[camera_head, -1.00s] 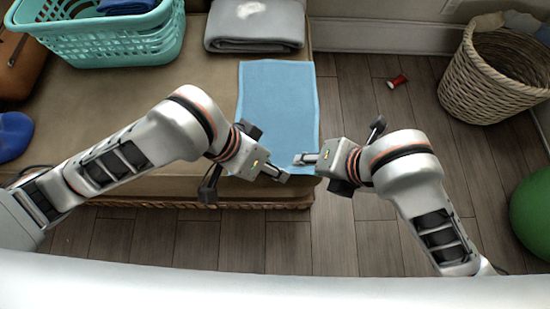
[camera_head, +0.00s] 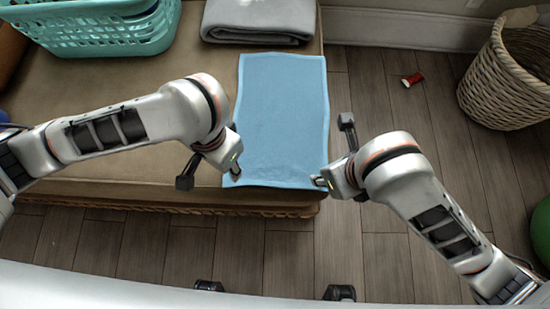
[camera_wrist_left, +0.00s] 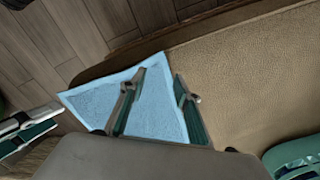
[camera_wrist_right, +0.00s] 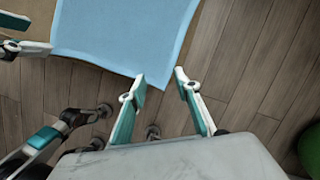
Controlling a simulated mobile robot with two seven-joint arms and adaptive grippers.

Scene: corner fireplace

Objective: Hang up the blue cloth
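The blue cloth (camera_head: 284,112) lies flat on the tan cushioned bench, its near edge at the bench's front edge. My left gripper (camera_head: 234,176) is at the cloth's near left corner. In the left wrist view its fingers (camera_wrist_left: 157,78) are apart, with part of the cloth (camera_wrist_left: 92,104) between and beside them. My right gripper (camera_head: 320,182) is at the near right corner. In the right wrist view its fingers (camera_wrist_right: 160,75) are apart, with the cloth's corner (camera_wrist_right: 125,40) between them. Neither gripper is visibly closed on the cloth. No hanging place is in view.
A folded grey blanket (camera_head: 258,22) lies behind the cloth on the bench (camera_head: 130,170). A turquoise basket (camera_head: 100,35) stands at the back left. A wicker basket (camera_head: 505,80), a red spool (camera_head: 412,79) and a green ball (camera_head: 541,232) are on the wooden floor at right.

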